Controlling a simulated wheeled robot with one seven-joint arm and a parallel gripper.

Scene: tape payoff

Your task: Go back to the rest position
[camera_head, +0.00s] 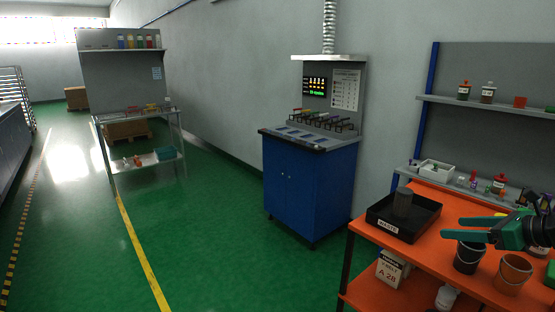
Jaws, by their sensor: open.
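My gripper (458,229), teal with dark parts, comes in from the right edge of the head view. Its two fingers point left, parted, with nothing seen between them. It shows over the orange bench (449,205), in front of the black bucket (468,260) in the picture. I cannot tell its exact height above the bench. The rest of my arm is mostly out of the picture.
A black tray labelled WASTE (383,226) holds a dark cylinder (402,203). An orange bucket (513,273) stands near the gripper. A blue cabinet (310,185) stands at middle. Green floor (215,245) on the left is clear.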

